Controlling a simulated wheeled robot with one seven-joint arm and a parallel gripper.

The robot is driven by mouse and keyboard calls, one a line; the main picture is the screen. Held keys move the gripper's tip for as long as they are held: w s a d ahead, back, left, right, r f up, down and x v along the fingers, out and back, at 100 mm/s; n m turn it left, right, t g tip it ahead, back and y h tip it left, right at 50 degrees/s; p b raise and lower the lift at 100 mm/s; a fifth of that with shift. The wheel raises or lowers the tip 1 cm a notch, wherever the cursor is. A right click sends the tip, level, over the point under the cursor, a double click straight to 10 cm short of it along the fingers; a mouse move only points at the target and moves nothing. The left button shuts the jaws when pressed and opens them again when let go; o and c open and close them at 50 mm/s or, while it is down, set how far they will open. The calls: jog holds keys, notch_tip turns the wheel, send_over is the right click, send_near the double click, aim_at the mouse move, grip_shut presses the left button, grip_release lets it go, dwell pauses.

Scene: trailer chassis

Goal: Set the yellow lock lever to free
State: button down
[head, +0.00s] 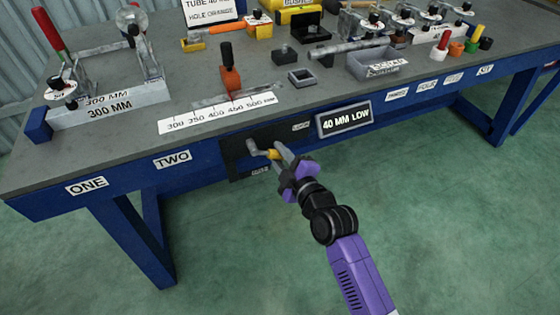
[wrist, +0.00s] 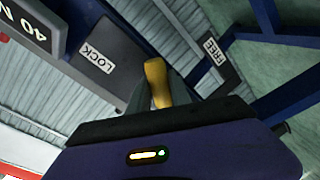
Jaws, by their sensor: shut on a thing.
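The yellow lock lever (head: 273,154) is on a dark panel (head: 236,150) on the front of the bench. Its grey end is at the left, and its yellow handle points right and slightly down. My gripper (head: 281,156) is shut on the yellow handle. In the wrist view the handle (wrist: 156,80) stands between the two grey fingers, which partly hide it. The LOCK label (wrist: 96,60) is left of the handle and the FREE label (wrist: 214,51) is right of it. In the head view the LOCK label (head: 300,127) is up and right of the lever; the FREE label (head: 260,171) is below.
A "40 MM LOW" sign (head: 344,120) is fixed on the bench front, right of the lever. A white scale strip (head: 221,112) lies on the bench top (head: 130,135) above it. Clamps and small parts stand farther back. The green floor (head: 230,250) in front is clear.

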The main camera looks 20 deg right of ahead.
jog(key=shift+a+f+m+t+y+b, duration=0.2)
jog(key=shift+a+f+m+b, duration=0.55)
jog(key=shift+m, duration=0.7)
jog(key=shift+a+f+m+t+y+b, duration=0.2)
jog(key=shift+a+f+m+b, duration=0.3)
jog(key=shift+a+m+b, duration=0.75)
jog(key=shift+a+f+m+t+y+b, duration=0.1)
jog(key=shift+a+f+m+y+b, duration=0.4)
jog(key=shift+m, duration=1.2)
jog(key=shift+a+f, duration=0.1)
jog(key=shift+a, duration=0.05)
jog(key=c, duration=1.2)
grip_release()
jog(key=s, duration=0.2)
jog(key=s+d, duration=0.1)
jog(key=s, duration=0.4)
jog(key=shift+s+d+b, duration=0.15)
jog(key=shift+s+b, duration=0.15)
jog(key=shift+s, duration=0.05)
jog(key=shift+r+m, duration=0.2)
jog(key=shift+m, duration=0.1)
